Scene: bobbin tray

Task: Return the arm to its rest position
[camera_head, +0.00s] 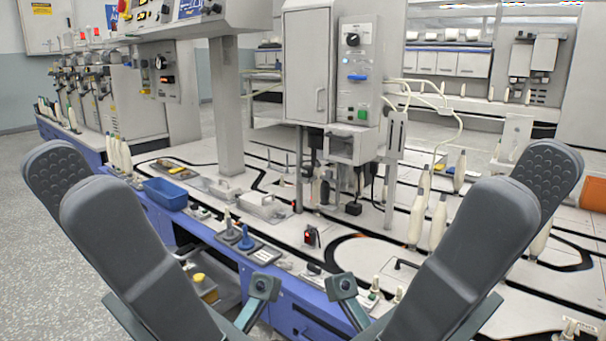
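My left gripper (72,178) is raised close to the camera at the left side. Its two thick grey fingers stand apart, and the far finger shows its dimpled pad. It looks open, with nothing seen between the fingers. My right gripper (528,182) is raised in the same way at the right side, also open and empty as far as it shows. Both appear in front of and above the machine table (375,250), not visibly touching anything. The bases of the fingers partly hide the arms.
A blue tray (165,193) sits at the table's left edge. White bobbins (438,222) stand upright on the right, partly behind my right gripper. A grey post (228,110) and a control cabinet (310,70) rise from the table. Open floor (35,240) lies to the left.

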